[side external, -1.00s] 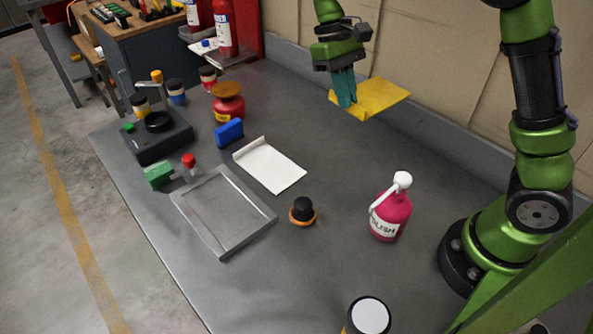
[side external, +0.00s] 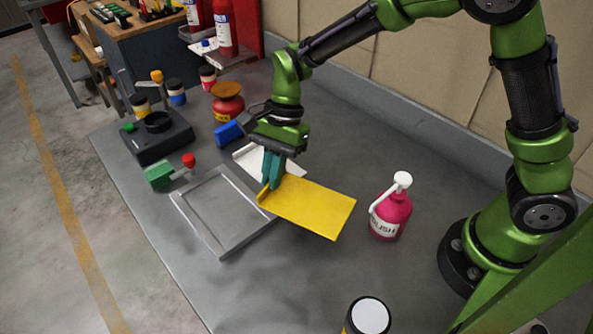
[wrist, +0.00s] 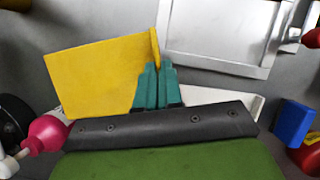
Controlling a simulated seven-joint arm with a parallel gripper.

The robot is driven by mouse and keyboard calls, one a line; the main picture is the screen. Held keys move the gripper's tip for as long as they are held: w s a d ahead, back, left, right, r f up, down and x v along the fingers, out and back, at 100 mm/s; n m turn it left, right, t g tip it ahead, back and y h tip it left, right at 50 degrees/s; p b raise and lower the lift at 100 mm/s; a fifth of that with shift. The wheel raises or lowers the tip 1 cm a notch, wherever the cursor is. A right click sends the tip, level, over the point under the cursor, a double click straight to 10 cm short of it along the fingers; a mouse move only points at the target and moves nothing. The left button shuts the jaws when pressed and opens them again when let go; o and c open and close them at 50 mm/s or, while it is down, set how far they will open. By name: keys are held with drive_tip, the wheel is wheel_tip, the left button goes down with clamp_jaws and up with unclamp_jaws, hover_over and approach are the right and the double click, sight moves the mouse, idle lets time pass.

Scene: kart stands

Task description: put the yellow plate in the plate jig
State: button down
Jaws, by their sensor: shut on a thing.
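The yellow plate (side external: 310,207) is a flat sheet with a raised lip at one end. My gripper (side external: 268,182) is shut on that lip and holds the plate in the air, roughly level. In the wrist view the plate (wrist: 100,70) reaches left from the teal fingers (wrist: 155,75). The plate jig seems to be the grey shallow framed tray (side external: 217,213) on the bench, left of the plate in the side view. Its right corner lies close to the plate's lipped end in the picture. The tray (wrist: 222,62) shows empty at the top right of the wrist view.
A white lipped plate (side external: 293,168) lies partly hidden behind my gripper. A pink bottle (side external: 390,215) stands to the right, and a blue block (side external: 229,133) behind. A lidded jar (side external: 368,316) is at the front.

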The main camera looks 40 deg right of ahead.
drive_tip(key=w+m+t, duration=0.1)
drive_tip(key=w+m, duration=0.1)
drive_tip(key=m, duration=0.1)
hover_over(199, 189)
drive_tip(key=d, duration=0.2)
drive_tip(key=shift+a+f+m, duration=0.1)
drive_tip(key=shift+f+m, duration=0.3)
drive_tip(key=shift+f, duration=2.25)
drive_tip(key=shift+f, duration=0.6)
drive_tip(key=c, duration=1.6)
unclamp_jaws()
